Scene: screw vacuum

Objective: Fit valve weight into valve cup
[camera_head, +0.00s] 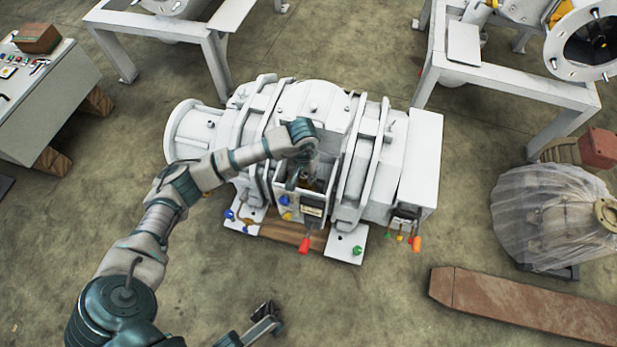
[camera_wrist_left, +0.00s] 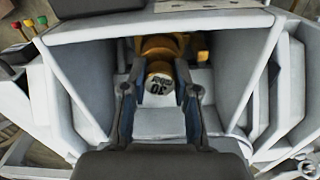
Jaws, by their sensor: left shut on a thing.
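My left gripper (camera_head: 309,172) reaches into an open-topped box on the front of the large white vacuum machine (camera_head: 318,105). The fit between weight and cup is hidden. My right gripper (camera_head: 268,318) is low at the bottom edge, fingers apart, empty.
Box walls (camera_wrist_left: 88,75) stand close on both sides of the left gripper. Coloured knobs, including a red one (camera_head: 304,245), stick out below. A plastic-wrapped part (camera_head: 550,215) and a brown beam (camera_head: 525,305) lie right; a control panel (camera_head: 35,85) stands left.

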